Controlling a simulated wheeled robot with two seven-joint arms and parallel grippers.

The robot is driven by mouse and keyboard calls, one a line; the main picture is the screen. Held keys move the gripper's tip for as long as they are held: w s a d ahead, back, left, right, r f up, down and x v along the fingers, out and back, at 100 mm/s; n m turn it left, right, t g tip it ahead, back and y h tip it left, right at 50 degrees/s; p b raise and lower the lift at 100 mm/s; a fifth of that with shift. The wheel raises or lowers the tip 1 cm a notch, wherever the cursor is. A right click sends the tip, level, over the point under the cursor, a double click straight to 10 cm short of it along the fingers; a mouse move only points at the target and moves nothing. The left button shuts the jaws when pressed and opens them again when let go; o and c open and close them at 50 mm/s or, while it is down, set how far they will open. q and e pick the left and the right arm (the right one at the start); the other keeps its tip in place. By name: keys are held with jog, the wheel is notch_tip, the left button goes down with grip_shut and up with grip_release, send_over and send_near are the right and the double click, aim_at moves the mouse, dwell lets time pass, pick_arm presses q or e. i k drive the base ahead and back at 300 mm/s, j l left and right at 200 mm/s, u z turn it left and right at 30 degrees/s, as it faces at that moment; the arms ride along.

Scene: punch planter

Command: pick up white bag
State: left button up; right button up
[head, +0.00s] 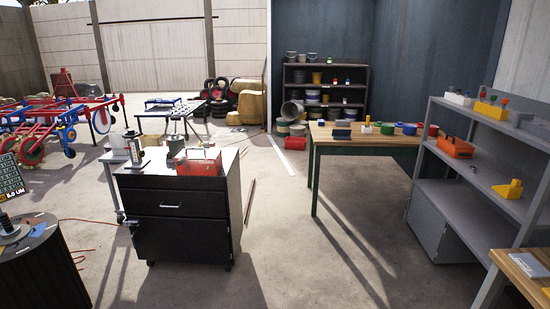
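I cannot make out a white bag for certain. A small flat white item (530,263) lies on the wooden-topped table (505,260) at the lower right edge; it is too small to tell whether it is a bag. Neither of my grippers is in the head view.
A black drawer cabinet (178,225) on casters stands left of centre, with a red toolbox (198,162) on top. A green-legged workbench (370,138) holds coloured containers. Grey shelving (478,190) stands at right. A round dark drum (42,265) is at lower left. The middle floor is clear.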

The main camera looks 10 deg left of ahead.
aim_at(118, 143)
jog(key=i+l, duration=0.15)
jog(key=i, duration=2.45)
jog(key=i+l, duration=0.1)
jog(key=i, duration=0.75)
jog(key=i+l+u, duration=0.15)
jog(key=i, duration=0.7)
jog(key=i+u, duration=0.6)
jog(key=u, duration=0.15)
jog(key=i+l+u, duration=0.2)
jog(key=u, duration=0.2)
jog(key=i+l+u, duration=0.5)
jog(key=u, duration=0.2)
jog(key=i+l+u, duration=0.65)
jog(key=k+j, duration=0.05)
jog(key=k, duration=0.05)
